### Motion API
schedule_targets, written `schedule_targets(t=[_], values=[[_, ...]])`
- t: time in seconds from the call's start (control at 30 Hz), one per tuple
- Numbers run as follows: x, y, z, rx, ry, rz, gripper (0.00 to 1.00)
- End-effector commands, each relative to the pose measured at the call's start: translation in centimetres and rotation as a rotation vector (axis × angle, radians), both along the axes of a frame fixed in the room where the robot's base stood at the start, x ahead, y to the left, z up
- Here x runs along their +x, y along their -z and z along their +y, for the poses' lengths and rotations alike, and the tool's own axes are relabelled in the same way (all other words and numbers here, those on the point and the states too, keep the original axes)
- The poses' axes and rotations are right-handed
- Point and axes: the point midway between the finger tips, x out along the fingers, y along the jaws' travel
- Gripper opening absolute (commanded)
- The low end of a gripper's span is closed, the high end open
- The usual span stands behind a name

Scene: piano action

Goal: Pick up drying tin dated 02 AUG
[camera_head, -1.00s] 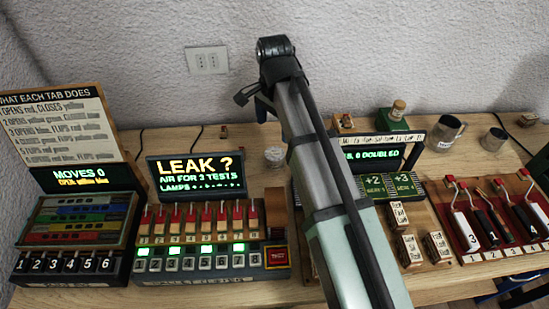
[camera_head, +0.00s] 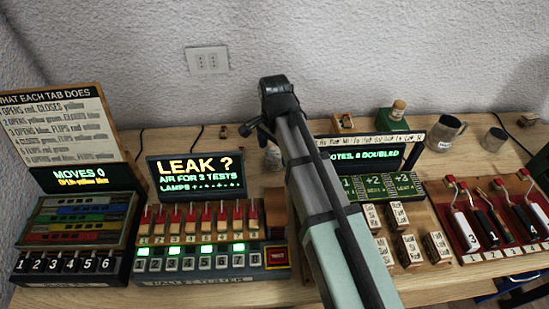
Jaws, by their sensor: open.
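No date reading 02 AUG is legible, so I cannot tell which thing is the drying tin. Two grey metal vessels stand at the back right: a mug-like one (camera_head: 444,134) with a pale patch low on its side, and a plainer cup (camera_head: 494,140). A small pale round container (camera_head: 273,157) stands behind the lever panel, partly covered by my arm. My gripper (camera_head: 254,130) is at the far end of my arm, above the table's back left of centre, mostly hidden by the wrist. It is open, well left of the metal vessels and close in the picture to the pale container.
The lit LEAK tester (camera_head: 195,177) and tab panel (camera_head: 75,225) fill the left. The doubling display (camera_head: 365,160) and stamped wooden blocks (camera_head: 408,250) lie right of my arm. A red lever board (camera_head: 490,225) is at the right. A corked jar stands on a green box (camera_head: 392,122).

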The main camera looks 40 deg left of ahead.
Motion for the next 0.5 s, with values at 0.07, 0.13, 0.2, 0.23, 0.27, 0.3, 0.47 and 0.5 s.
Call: schedule_targets(t=[0.07, 0.13, 0.2, 0.23, 0.27, 0.3, 0.47, 0.5], values=[[-0.1, 1.1, -0.1, -0.001, 0.000, 0.000, 0.92], [-0.1, 2.0, -0.1, -0.001, 0.000, 0.001, 0.92], [0.0, 2.6, -0.1, 0.000, 0.000, 0.000, 0.92], [0.0, 2.9, -0.1, 0.000, 0.000, 0.000, 0.92], [0.0, 3.0, -0.1, 0.000, 0.000, 0.000, 0.92], [0.0, 3.1, 0.0, 0.000, 0.000, 0.000, 0.92], [0.0, 3.2, 0.0, 0.001, 0.000, 0.000, 0.92], [0.0, 3.2, 0.0, 0.001, 0.000, 0.000, 0.92]])
